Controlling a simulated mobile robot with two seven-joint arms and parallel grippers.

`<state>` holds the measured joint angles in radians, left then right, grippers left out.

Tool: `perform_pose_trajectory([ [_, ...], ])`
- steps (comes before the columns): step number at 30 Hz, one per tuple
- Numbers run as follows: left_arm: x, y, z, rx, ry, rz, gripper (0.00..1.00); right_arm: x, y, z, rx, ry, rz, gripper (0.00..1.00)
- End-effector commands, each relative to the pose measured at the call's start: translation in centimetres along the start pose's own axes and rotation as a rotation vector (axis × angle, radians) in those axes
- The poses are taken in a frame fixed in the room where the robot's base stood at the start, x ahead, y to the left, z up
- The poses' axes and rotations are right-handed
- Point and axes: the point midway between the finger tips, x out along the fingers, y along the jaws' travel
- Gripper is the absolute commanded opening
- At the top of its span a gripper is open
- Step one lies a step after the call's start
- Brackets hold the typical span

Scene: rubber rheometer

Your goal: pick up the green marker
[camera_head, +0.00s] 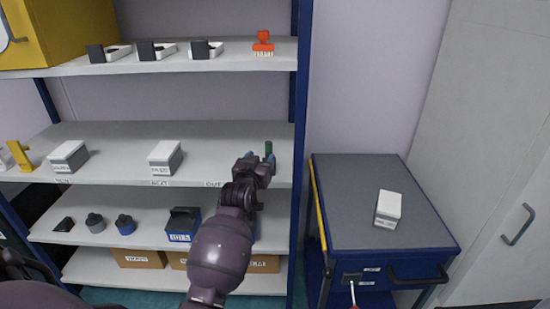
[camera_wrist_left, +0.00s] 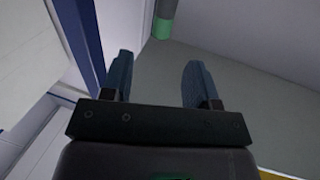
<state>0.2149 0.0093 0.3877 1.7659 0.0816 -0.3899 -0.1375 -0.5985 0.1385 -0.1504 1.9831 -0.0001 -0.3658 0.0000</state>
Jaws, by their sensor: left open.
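The green marker (camera_head: 268,146) stands upright on the middle shelf, near its right end by the blue post. In the left wrist view, a cylinder with a green band and a grey upper part (camera_wrist_left: 163,24) stands beyond the fingertips, its top cut off by the frame. My left gripper (camera_head: 260,160) is over the same shelf, just in front of the marker. Its two blue fingers (camera_wrist_left: 158,68) are apart with nothing between them. The marker's lower part is partly hidden by the gripper in the head view. My right gripper is not in view.
The blue post (camera_head: 299,120) rises close to the right of my left gripper. White-and-grey boxes (camera_head: 165,157) stand further left on the middle shelf. A red-handled brush (camera_head: 263,44) sits on the top shelf. A blue cabinet (camera_head: 345,185) at right carries a white box (camera_head: 388,208).

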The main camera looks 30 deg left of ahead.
Motion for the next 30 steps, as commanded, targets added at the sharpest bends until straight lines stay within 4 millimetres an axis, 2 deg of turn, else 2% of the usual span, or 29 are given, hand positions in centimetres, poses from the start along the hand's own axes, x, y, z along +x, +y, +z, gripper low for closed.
perform_pose_trajectory([
  [1, 0.9, 0.1, -0.1, -0.001, 0.001, 0.001, 0.54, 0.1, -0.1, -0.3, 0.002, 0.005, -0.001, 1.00],
  [6, 2.9, 0.0, 0.0, 0.000, 0.000, 0.000, 0.54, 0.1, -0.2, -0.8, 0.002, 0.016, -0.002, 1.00],
  [14, 4.2, 0.0, 0.2, -0.001, -0.001, 0.000, 0.54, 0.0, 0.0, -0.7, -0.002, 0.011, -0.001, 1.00],
  [24, 8.0, -0.2, 0.7, -0.001, 0.000, 0.000, 0.54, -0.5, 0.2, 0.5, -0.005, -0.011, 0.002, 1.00],
  [30, 8.8, -0.3, 0.7, -0.001, 0.000, -0.001, 0.54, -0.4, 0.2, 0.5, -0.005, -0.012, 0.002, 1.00],
])
